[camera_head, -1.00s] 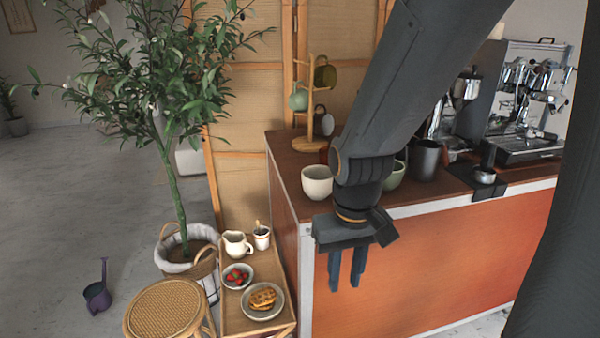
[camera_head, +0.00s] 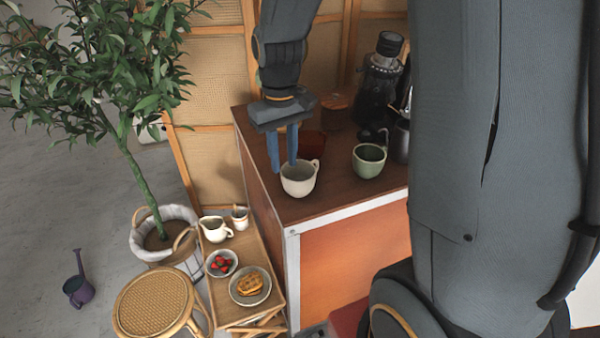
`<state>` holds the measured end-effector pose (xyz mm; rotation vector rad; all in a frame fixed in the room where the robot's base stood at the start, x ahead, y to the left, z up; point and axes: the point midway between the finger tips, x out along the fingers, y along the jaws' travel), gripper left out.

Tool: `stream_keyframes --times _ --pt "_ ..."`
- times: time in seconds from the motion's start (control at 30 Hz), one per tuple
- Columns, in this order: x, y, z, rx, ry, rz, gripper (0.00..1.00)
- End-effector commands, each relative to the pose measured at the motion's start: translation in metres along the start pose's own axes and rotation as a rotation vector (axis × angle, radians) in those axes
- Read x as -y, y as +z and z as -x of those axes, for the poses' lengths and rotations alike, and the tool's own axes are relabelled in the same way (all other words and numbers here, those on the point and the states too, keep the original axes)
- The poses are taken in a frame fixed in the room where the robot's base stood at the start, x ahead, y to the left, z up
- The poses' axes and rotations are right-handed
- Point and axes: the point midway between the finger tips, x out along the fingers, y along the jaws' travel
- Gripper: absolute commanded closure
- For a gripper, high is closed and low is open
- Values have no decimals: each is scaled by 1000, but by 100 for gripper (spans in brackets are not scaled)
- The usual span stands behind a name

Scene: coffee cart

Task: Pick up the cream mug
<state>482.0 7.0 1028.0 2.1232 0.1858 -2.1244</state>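The cream mug (camera_head: 299,182) stands upright on the brown top of the cart (camera_head: 335,190), near its front left corner. Its handle points to the upper right. My gripper (camera_head: 283,165) points down at the mug's far side, with its two blue fingers apart. The left fingertip ends at the mug's left rim. The right fingertip overlaps the rim and may reach inside or behind the mug; I cannot tell whether either finger touches it. The mug is not lifted.
A green mug (camera_head: 369,160) stands right of the cream mug. A dark red box (camera_head: 312,143) is behind it, and a grinder (camera_head: 378,85) further back. Left of the cart, a low wooden stand holds a waffle plate (camera_head: 250,299), a strawberry bowl (camera_head: 221,263) and a pitcher (camera_head: 215,229).

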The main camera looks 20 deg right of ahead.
Motion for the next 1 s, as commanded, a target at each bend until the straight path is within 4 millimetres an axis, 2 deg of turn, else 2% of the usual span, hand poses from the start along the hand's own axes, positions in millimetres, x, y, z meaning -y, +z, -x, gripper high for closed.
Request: stream_keyframes --times 0.5,0.83,1.0 --pt "2 5 -54 2 0 -1 74" --pt "1 5 -59 -2 0 -3 74" --pt "1 5 -59 -1 0 -3 100"
